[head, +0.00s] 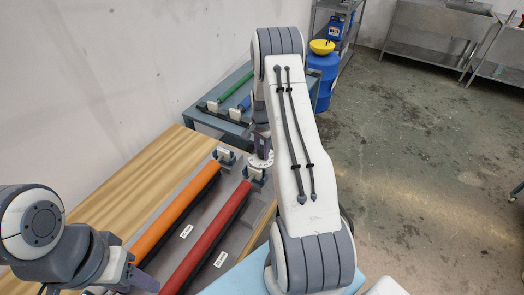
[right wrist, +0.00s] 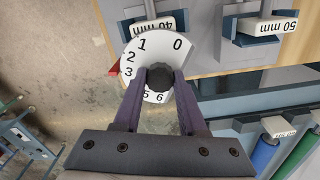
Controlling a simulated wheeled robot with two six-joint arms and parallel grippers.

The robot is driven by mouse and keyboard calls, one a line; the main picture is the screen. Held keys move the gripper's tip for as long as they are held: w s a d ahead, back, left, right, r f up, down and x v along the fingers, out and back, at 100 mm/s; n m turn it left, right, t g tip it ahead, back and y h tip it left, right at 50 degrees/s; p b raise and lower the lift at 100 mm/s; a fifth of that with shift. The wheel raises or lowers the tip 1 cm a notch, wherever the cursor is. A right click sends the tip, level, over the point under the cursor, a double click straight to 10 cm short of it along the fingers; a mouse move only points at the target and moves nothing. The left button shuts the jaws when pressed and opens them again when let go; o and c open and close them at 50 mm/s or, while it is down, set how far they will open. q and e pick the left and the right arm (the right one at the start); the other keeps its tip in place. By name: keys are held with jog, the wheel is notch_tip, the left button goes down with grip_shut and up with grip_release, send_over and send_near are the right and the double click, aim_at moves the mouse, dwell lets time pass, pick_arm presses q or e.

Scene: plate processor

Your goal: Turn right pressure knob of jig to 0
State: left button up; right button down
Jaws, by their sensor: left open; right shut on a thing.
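The right pressure knob (right wrist: 160,76) is a dark ribbed knob on a white dial (right wrist: 180,57) with black numbers from 0 up to 6. In the right wrist view my right gripper (right wrist: 161,80) is shut on the knob, one purple finger on each side. I cannot make out a pointer on the knob. In the head view the white dial (head: 260,162) shows at the far end of the jig (head: 232,240), beside my right gripper (head: 262,143); my right arm covers part of that area. My left gripper (head: 138,278) is open at the lower left, near the orange roller's near end.
An orange roller (head: 175,213) and a red roller (head: 212,235) lie along the jig on a wooden table (head: 135,190). A blue-grey bench (head: 218,92) with green and blue rollers stands beyond.

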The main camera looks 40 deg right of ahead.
jog(key=shift+f+n+b, duration=0.1)
jog(key=shift+n+b, duration=0.7)
jog(key=shift+n, duration=0.4)
jog(key=n+b, duration=0.1)
jog(key=n, duration=0.1)
jog(key=shift+n, duration=0.3)
jog(key=n+b, duration=0.2)
jog(key=n, duration=0.4)
jog(key=shift+w, duration=0.1)
jog(key=n+b, duration=0.2)
jog(key=n, duration=0.4)
jog(key=shift+n, duration=0.3)
jog(key=n, duration=0.6)
jog(key=shift+r+b, duration=0.2)
jog(key=shift+b, duration=0.2)
jog(key=shift+n, duration=0.3)
jog(key=shift+c, duration=2.3)
grip_release()
